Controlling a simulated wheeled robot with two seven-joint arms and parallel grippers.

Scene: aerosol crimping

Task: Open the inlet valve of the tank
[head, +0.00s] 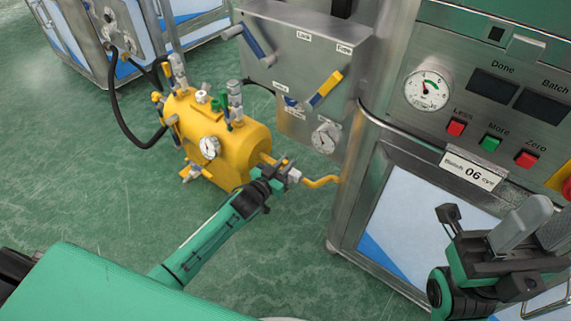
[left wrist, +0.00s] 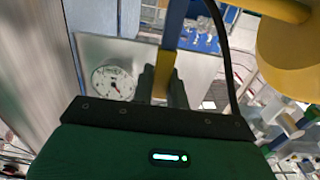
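The yellow tank (head: 240,155) stands on the floor left of the steel cabinet, with a gauge (head: 209,147) and valve fittings on it. A yellow pipe (head: 322,182) runs from its right end, with a silver fitting (head: 294,176) on it. My left gripper (head: 278,174) is at this pipe end and covers part of it. In the left wrist view its fingers (left wrist: 163,88) stand a little apart, with a yellow bar (left wrist: 161,72) showing between them. I cannot tell whether they press on it. My right gripper (head: 538,228) is empty, its grey fingers slightly apart, in front of the cabinet.
A steel panel (head: 290,65) above the pipe carries a blue lever (head: 257,45), a yellow-and-blue lever (head: 326,88) and a gauge (head: 326,138). The cabinet (head: 400,160) with buttons stands at right. A black hose (head: 125,125) loops left of the tank. The green floor in front is clear.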

